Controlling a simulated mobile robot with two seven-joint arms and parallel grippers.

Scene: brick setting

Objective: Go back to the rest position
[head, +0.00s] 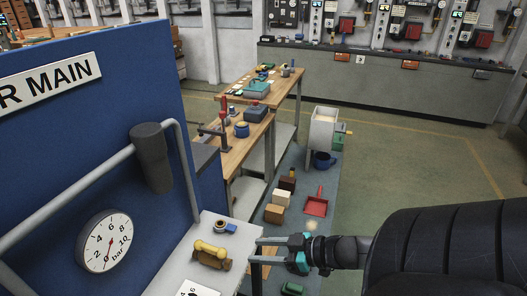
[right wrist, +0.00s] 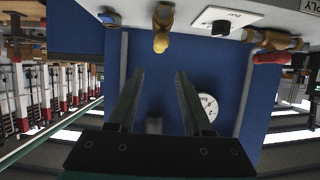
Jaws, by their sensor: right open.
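My right gripper (head: 257,249) reaches in from the right in the head view, its fingers pointing left. It is open with nothing between the fingers. It is at the right edge of a light grey ledge (head: 225,226) that carries a brass fitting (head: 210,254). In the right wrist view the two open fingers (right wrist: 159,76) point at a blue panel (right wrist: 160,55), with empty space between them. My left gripper is not in view.
The blue panel (head: 100,100) at left carries a round gauge (head: 105,243), a pipe and a black cylinder (head: 151,158). Green floor at right is open.

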